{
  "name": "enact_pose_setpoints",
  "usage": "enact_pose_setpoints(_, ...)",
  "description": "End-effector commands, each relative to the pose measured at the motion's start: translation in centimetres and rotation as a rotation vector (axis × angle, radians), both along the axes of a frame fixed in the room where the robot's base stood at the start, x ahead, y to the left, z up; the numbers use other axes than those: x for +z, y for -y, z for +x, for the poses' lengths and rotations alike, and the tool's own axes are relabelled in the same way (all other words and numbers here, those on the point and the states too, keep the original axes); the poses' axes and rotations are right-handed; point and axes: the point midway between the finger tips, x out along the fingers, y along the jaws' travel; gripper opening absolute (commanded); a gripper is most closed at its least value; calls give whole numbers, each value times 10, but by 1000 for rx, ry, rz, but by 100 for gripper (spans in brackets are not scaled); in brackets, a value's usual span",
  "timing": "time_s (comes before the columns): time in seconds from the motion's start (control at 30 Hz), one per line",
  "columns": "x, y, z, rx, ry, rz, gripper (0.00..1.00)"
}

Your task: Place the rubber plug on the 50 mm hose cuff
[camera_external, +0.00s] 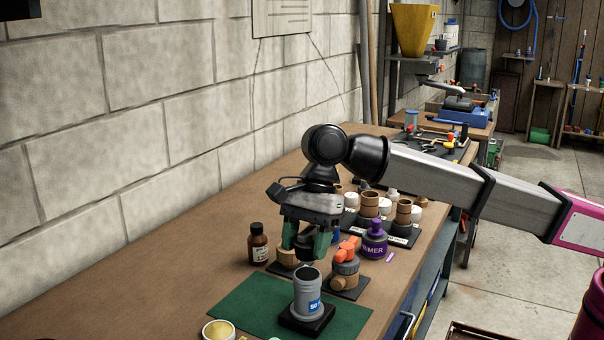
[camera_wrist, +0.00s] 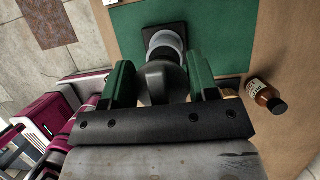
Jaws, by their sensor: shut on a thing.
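The hose cuff (camera_external: 306,295) is a grey upright cylinder with a blue "50" label, on a black square base (camera_external: 306,321) on a green mat. My gripper (camera_external: 306,246) has green fingers pointing down and is shut on the dark rubber plug (camera_external: 305,252). The plug is apart from the cuff, above and behind it in the external view. In the wrist view the plug (camera_wrist: 160,80) sits between the green fingers and partly covers the cuff (camera_wrist: 164,44). The plug's lower face is hard to make out.
An orange-handled valve (camera_external: 345,265) stands right of the cuff, a brown bottle (camera_external: 258,243) left of my gripper, and a purple primer can (camera_external: 375,239) behind. A yellow-topped round tin (camera_external: 219,331) is at front left. The green mat (camera_external: 245,304) is clear left of the cuff.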

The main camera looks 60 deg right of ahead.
Motion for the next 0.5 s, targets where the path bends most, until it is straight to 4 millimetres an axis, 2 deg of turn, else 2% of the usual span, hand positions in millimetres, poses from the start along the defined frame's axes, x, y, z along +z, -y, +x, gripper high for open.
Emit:
enact_pose_setpoints(0.3,-37,1,-1,0,0,0,30)
enact_pose_setpoints(0.5,-38,0,0,0,0,0,30)
